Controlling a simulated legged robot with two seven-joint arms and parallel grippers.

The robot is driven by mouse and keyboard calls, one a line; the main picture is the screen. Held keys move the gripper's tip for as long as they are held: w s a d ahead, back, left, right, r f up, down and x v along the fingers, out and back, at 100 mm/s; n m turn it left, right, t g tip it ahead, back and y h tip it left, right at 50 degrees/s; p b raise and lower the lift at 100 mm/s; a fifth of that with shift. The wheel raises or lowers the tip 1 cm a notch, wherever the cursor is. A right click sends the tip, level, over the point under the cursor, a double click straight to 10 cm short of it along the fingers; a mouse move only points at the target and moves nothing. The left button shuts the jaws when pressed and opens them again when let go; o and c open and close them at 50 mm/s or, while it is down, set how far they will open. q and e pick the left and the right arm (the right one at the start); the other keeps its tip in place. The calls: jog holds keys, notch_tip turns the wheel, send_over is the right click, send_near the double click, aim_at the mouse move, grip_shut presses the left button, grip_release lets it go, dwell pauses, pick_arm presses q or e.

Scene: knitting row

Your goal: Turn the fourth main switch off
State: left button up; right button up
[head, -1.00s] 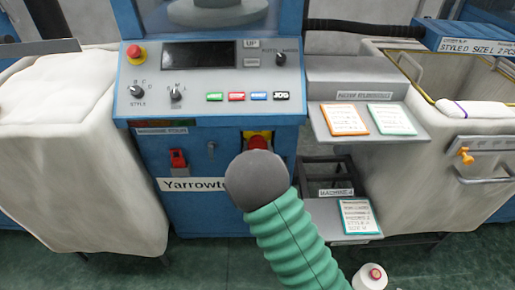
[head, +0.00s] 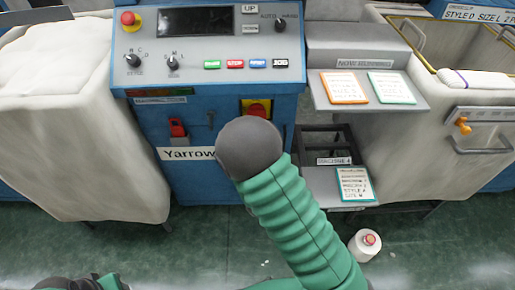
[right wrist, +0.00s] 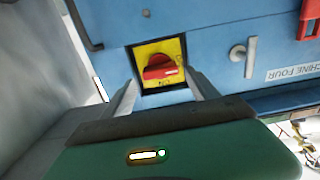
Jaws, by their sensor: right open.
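The main switch (right wrist: 160,68) is a red rotary knob on a yellow plate, on the blue machine front. Its knob lies roughly crosswise in the right wrist view. A label there, upside down, reads MACHINE FOUR. In the head view the switch (head: 256,107) shows just above the grey end of my right arm, which covers its lower part. My right gripper (right wrist: 162,84) is open, its two fingers pointing at the plate, one toward each side of the knob. I cannot tell whether they touch the plate. My right fingers are hidden in the head view. My left gripper is not clearly visible.
A control panel (head: 205,65) with buttons and a red emergency stop (head: 130,19) is above. A red lever (head: 177,128) is left of the switch. Shelves with cards (head: 345,87) and a fabric bin (head: 470,110) stand right. A white cone (head: 364,246) is on the floor.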

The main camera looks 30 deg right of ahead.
jog(key=p+v, duration=0.5)
jog(key=v, duration=0.5)
jog(key=shift+s+p, duration=0.2)
jog(key=shift+p, duration=0.1)
jog(key=shift+a+f, duration=0.1)
